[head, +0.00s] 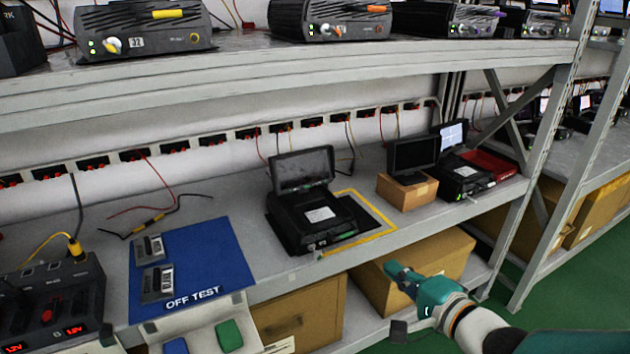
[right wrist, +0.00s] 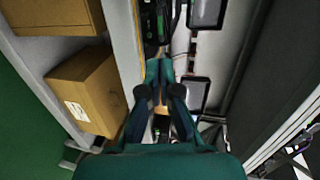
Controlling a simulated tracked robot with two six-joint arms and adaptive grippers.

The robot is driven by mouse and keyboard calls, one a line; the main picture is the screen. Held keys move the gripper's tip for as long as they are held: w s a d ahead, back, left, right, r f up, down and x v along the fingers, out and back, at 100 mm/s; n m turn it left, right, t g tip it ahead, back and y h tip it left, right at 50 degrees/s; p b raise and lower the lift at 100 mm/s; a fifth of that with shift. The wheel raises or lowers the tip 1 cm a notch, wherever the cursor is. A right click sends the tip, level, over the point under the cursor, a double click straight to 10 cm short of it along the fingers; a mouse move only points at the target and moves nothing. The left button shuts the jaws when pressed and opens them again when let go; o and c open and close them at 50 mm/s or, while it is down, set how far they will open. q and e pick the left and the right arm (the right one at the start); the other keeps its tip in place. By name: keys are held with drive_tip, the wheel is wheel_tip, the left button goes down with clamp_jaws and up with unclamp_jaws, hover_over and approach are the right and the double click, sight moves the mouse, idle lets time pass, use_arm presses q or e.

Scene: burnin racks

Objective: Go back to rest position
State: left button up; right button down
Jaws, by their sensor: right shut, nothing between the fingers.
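My right gripper (head: 402,275) reaches in from the lower right in the head view, in front of the lower shelf's boxes and below the front edge of the middle shelf. It is shut and empty. In the right wrist view its two dark fingers (right wrist: 159,85) meet at the tips with nothing between them. My left gripper is not in view.
The middle shelf (head: 475,207) holds a black device with a raised screen (head: 310,215), a small monitor on a box (head: 407,190), a blue OFF TEST mat (head: 215,255) and a power unit (head: 50,305). Cardboard boxes (head: 440,262) stand below. Green floor (head: 560,300) is clear at right.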

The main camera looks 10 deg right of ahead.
drive_tip(key=s+a+f+g+y, duration=0.1)
drive_tip(key=a+f+g, duration=0.3)
drive_tip(key=f, duration=0.7)
drive_tip(key=a+f+g, duration=0.2)
drive_tip(key=a+f, duration=0.3)
drive_tip(key=f, duration=0.5)
drive_tip(key=s+a+f+n+g, duration=0.2)
drive_tip(key=s+f+n+g, duration=0.2)
drive_tip(key=s+f+n, duration=0.4)
drive_tip(key=s+a+f+n+g, duration=0.2)
drive_tip(key=s+f+n+g, duration=0.3)
drive_tip(key=s+f, duration=0.45)
wheel_tip(320, 180, up, 30)
drive_tip(key=p, duration=3.1)
drive_tip(key=shift+w+a+h, duration=0.2)
drive_tip(key=shift+w+h, duration=0.2)
